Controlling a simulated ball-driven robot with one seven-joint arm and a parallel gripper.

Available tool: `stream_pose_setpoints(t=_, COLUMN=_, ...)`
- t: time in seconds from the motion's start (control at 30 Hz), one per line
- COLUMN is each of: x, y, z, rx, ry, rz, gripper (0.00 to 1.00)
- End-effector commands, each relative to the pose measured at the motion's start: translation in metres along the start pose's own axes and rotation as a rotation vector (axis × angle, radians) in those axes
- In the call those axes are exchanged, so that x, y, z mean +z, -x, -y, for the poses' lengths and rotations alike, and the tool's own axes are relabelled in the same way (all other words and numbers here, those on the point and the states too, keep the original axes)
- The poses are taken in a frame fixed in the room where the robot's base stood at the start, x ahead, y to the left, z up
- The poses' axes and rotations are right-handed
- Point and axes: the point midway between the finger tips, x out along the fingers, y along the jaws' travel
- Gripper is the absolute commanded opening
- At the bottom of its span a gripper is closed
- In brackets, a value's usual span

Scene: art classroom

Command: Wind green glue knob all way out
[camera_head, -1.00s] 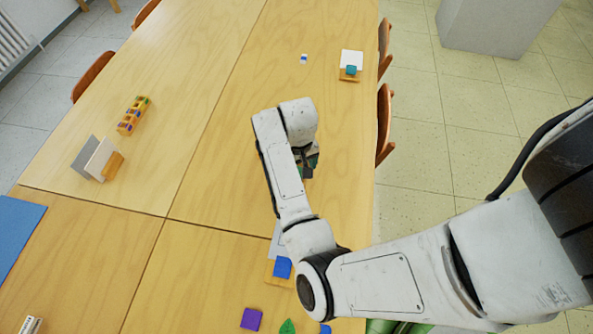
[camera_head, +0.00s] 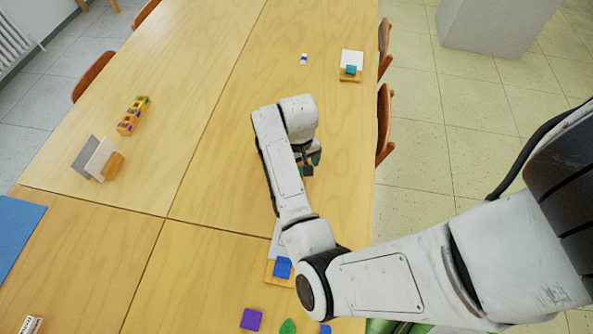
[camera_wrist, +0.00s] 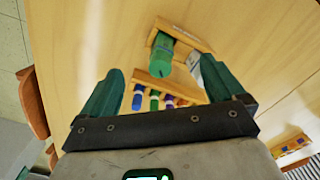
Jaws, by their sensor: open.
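In the wrist view a green cylinder (camera_wrist: 161,50), apparently the green glue stick, rests against a wooden holder (camera_wrist: 190,38). I cannot make out its knob clearly. My gripper (camera_wrist: 162,68) is open, its two green fingers apart on either side of the view. The cylinder shows between and beyond the fingertips, and nothing is held. In the head view my gripper (camera_head: 312,160) is over the right-hand part of the table, mostly hidden behind my arm. The green cylinder is hidden there.
A wooden rack (camera_wrist: 183,90) with blue, green and purple sticks lies near the gripper. A white piece (camera_wrist: 195,66) is beside the right finger. A holder with a teal block (camera_head: 350,70) stands at the far end of the wooden table (camera_head: 200,110). Chairs (camera_head: 385,125) line the right edge.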

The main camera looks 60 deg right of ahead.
Motion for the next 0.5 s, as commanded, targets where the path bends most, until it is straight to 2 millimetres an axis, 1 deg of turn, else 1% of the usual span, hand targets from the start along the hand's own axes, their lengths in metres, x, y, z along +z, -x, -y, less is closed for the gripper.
stream_pose_setpoints(t=0.5, x=0.000, y=0.029, z=0.000, rx=0.000, ry=0.000, rz=-0.001, gripper=0.96)
